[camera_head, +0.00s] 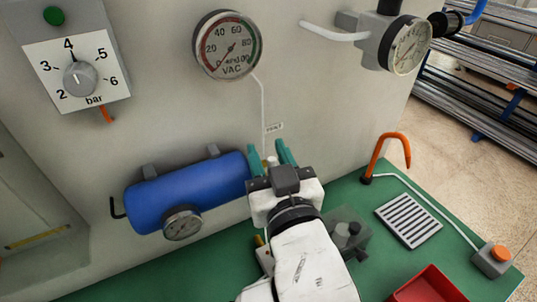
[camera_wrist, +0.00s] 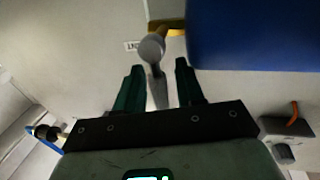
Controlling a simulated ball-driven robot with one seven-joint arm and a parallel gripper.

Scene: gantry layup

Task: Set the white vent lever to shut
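My gripper (camera_head: 285,156) has teal fingers and reaches toward the grey wall, just right of the blue tank (camera_head: 188,190). It is open; in the wrist view my gripper (camera_wrist: 160,82) has a finger on each side of a pale lever (camera_wrist: 157,82) with a rounded end. Gaps show between the lever and both fingers, so it does not look gripped. This is apparently the white vent lever; in the head view only a small pale part of the lever (camera_head: 271,161) shows. A small label (camera_head: 273,127) is above it. My gripper hides the rest, so its setting cannot be told.
The blue tank is close left of my gripper, with a gauge (camera_head: 182,222). A vacuum gauge (camera_head: 228,45) and a pressure dial (camera_head: 79,78) are above. An orange hook (camera_head: 388,155), grey grille (camera_head: 408,220) and red tray (camera_head: 428,287) are right on the green top (camera_head: 335,195).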

